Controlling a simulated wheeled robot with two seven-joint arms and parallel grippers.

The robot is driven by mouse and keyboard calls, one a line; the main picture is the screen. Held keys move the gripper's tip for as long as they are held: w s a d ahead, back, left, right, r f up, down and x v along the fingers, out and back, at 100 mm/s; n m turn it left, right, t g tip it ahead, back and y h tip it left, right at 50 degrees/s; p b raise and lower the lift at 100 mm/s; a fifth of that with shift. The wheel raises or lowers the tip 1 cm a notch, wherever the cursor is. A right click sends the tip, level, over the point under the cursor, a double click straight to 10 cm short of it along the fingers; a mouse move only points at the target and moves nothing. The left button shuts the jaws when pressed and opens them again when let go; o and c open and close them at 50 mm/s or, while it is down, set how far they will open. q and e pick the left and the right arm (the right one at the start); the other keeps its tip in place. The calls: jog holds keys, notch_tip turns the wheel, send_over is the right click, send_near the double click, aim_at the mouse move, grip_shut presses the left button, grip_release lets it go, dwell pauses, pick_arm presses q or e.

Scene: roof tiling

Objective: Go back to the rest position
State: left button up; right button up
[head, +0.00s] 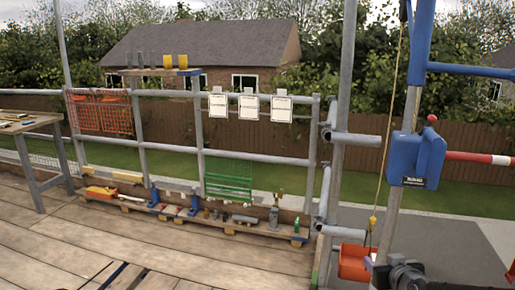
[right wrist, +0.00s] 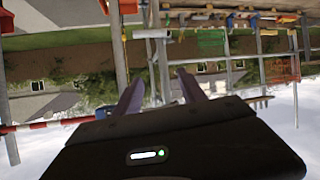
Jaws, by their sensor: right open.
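My right gripper (right wrist: 160,86) shows in the right wrist view with its two dark fingers apart and nothing between them. That view is upside down, with the deck and rails at its top and the sky at its bottom. The gripper points out toward the railing and the garden, clear of any surface. In the head view, dark machinery-like parts show at the bottom right edge, and I cannot tell clearly which of them are mine. My left gripper is in neither view.
A blue winch box (head: 415,158) on a pole and a yellow rope (head: 388,130) stand at right, above an orange container (head: 356,262). Grey scaffold rails (head: 170,148) carry white sheets (head: 248,107). A low plank (head: 235,230) holds tools. A table (head: 35,124) stands left; the wooden deck is largely clear.

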jog(key=s+a+f+m+g+y+p, duration=0.1)
jog(key=s+a+f+g, duration=0.1)
jog(key=s+a+f, duration=0.4)
jog(key=s+a+f+m+g+y+p, duration=0.1)
jog(key=a+f+g, duration=0.1)
jog(key=a+f, duration=0.45)
jog(key=s+a+f+m+g+y+p, duration=0.15)
jog(key=s+a+f, duration=0.25)
jog(key=f, duration=0.5)
jog(key=s+a+f+g+p, duration=0.1)
jog(key=s+a+f+g, duration=0.1)
jog(key=s+a, duration=0.2)
jog(key=s+a+f+n+g+y+p, duration=0.1)
jog(key=s+a+f+g, duration=0.1)
jog(key=s, duration=0.8)
jog(key=s+a+f+n+g+y+p, duration=0.1)
jog(key=s+a+f+g, duration=0.1)
jog(key=s+a+f, duration=0.2)
jog(key=s+a, duration=0.2)
jog(key=s, duration=0.1)
jog(key=shift+s+f+g+p, duration=0.15)
jog(key=shift+f+g+p, duration=0.05)
jog(key=shift+g+p, duration=0.15)
